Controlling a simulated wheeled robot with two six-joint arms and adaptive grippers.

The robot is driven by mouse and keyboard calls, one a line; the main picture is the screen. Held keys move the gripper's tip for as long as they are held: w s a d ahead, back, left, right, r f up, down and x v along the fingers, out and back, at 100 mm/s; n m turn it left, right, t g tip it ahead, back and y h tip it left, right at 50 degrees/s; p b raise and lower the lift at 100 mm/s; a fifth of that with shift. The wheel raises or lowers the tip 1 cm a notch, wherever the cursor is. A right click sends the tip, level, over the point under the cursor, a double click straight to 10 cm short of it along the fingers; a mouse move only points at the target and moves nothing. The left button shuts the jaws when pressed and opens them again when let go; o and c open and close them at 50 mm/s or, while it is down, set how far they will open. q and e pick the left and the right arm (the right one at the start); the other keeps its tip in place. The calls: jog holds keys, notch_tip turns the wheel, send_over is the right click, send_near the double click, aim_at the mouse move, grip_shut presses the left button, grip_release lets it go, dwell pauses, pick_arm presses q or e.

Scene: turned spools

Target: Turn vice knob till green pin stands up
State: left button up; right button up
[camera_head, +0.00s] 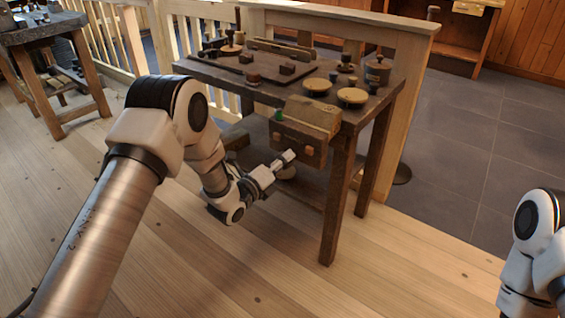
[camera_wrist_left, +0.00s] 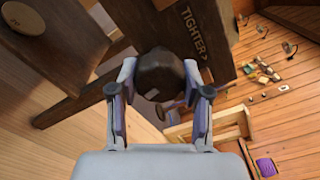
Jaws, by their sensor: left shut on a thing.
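The vice (camera_head: 312,118) is a brown wooden block on the front edge of the workbench. A small green pin (camera_head: 279,115) shows at its upper left; its exact tilt is too small to tell. My left gripper (camera_head: 288,157) is at the vice's front face. In the left wrist view, my left gripper (camera_wrist_left: 160,92) is shut on a dark rounded knob (camera_wrist_left: 160,72), with one finger on each side. Beside the knob, a dark wooden face carries the word "TIGHTER" (camera_wrist_left: 192,32) with an arrow. The head view does not show the knob clearly. My right gripper is out of view.
The workbench (camera_head: 222,75) holds pale round discs (camera_head: 352,96), small dark spools and wooden blocks. Its front leg (camera_head: 336,205) stands just right of my left gripper. A wooden railing (camera_head: 340,22) is behind. Open plank floor (camera_head: 430,255) lies in front.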

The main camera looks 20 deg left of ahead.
pick_arm(q)
jog(key=shift+s+f, duration=0.15)
jog(key=shift+f, duration=0.15)
jog(key=o, duration=1)
jog(key=shift+o, duration=0.8)
jog(key=shift+a+r, duration=0.15)
jog(key=shift+r, duration=0.05)
jog(key=v, duration=1.2)
